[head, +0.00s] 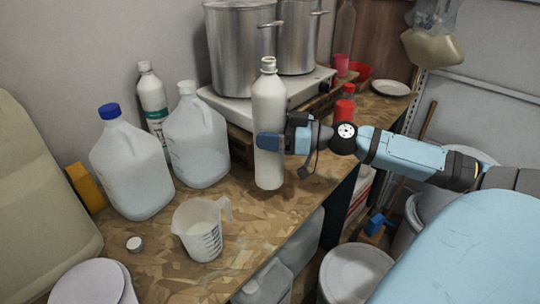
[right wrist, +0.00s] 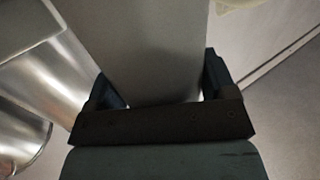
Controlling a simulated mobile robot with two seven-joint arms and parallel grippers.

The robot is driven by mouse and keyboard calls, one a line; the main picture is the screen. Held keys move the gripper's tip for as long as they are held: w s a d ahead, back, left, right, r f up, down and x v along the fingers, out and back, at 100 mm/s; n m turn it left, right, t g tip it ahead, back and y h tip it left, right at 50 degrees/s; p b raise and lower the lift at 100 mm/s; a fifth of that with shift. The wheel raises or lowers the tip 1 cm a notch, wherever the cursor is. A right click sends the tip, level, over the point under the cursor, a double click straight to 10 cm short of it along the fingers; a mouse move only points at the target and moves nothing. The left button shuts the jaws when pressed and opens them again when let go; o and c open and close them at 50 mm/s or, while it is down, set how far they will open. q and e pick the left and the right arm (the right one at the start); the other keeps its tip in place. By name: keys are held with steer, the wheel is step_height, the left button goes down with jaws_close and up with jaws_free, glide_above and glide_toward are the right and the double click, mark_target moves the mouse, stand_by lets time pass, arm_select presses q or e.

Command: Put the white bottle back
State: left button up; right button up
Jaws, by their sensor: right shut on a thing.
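The white bottle (head: 269,108) is upright at the middle of the head view, near the front edge of the wooden worktop (head: 255,222). My right gripper (head: 268,143) reaches in from the right and is shut on the bottle's middle. In the right wrist view the white bottle (right wrist: 145,50) fills the space between the two dark fingers of my right gripper (right wrist: 155,88). I cannot tell whether the bottle's base touches the worktop. My left gripper is not in view.
Two jugs, one blue-capped (head: 130,165) and one white-capped (head: 196,140), stand left, with a green-labelled bottle (head: 153,100) behind. Steel pots (head: 240,50) stand behind. A red-capped bottle (head: 344,105) is right.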

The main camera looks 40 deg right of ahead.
mark_target(270, 153)
steer(key=shift+f+b, duration=0.3)
steer(key=shift+f, duration=2.6)
steer(key=shift+f, duration=0.15)
steer(key=o, duration=1)
steer(key=shift+a, duration=0.1)
steer(key=shift+s, duration=0.15)
steer(key=b+v, duration=0.2)
steer(key=v, duration=0.9)
steer(key=shift+s+d, duration=0.3)
